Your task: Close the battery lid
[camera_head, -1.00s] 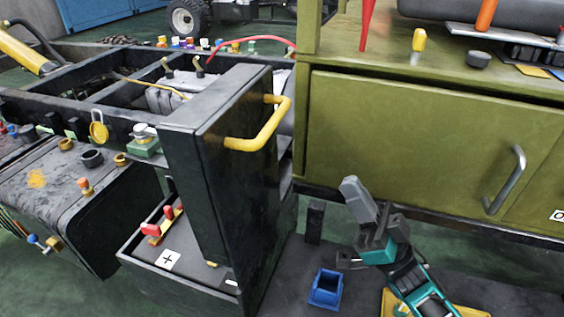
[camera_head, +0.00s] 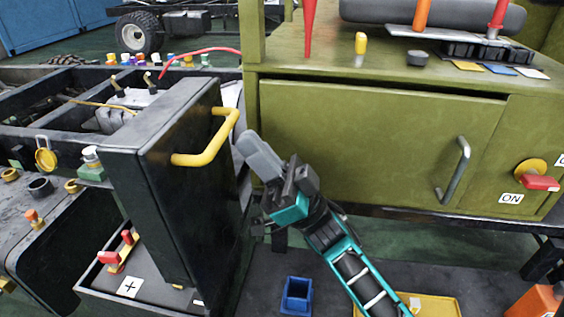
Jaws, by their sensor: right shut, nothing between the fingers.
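The battery lid (camera_head: 150,150) is a black box-shaped cover standing upright, open, with a yellow handle (camera_head: 207,158) on its right-hand face. Beneath it is the open battery box (camera_head: 95,278), with a white plus label (camera_head: 129,287) and red terminal parts (camera_head: 109,257). My right gripper (camera_head: 249,143), with grey fingers on a teal and black arm, is shut and empty. In the picture its fingertips are just right of the handle; I see no contact. Some of the lid's far side is hidden. My left gripper is not in view.
A green cabinet (camera_head: 370,145) with a grey handle (camera_head: 459,170) stands at the right, close behind my right arm. A red switch (camera_head: 539,182) is at its right end. A blue bin (camera_head: 296,295) and a yellow tray (camera_head: 442,304) lie below. The chassis frame (camera_head: 55,128) is at the left.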

